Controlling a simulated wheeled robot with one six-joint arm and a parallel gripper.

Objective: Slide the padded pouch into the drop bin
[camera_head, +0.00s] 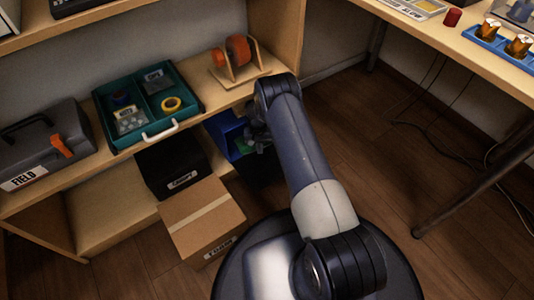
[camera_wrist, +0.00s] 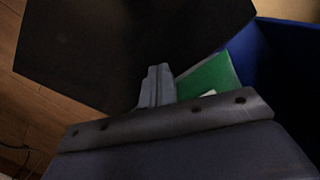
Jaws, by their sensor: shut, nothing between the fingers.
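A blue bin (camera_head: 224,128) stands in the lower shelf opening, and its wall shows at the right of the wrist view (camera_wrist: 283,62). A flat dark rectangular thing (camera_wrist: 125,40) fills the upper left of the wrist view, close to the fingers. It may be the padded pouch, but it is too dark to be sure. A green piece (camera_wrist: 208,76) with a white mark shows beside the fingers, next to the blue wall. My gripper (camera_wrist: 157,84) is shut and empty at the bin's front. The arm partly hides the bin in the head view.
A black labelled box (camera_head: 172,165) and a cardboard box (camera_head: 202,220) stand left of the bin. A teal tray (camera_head: 186,84), a toolbox (camera_head: 45,148) and an orange reel (camera_head: 237,52) are on the shelf above. A workbench (camera_head: 437,38) is at right; floor between is open, with cables.

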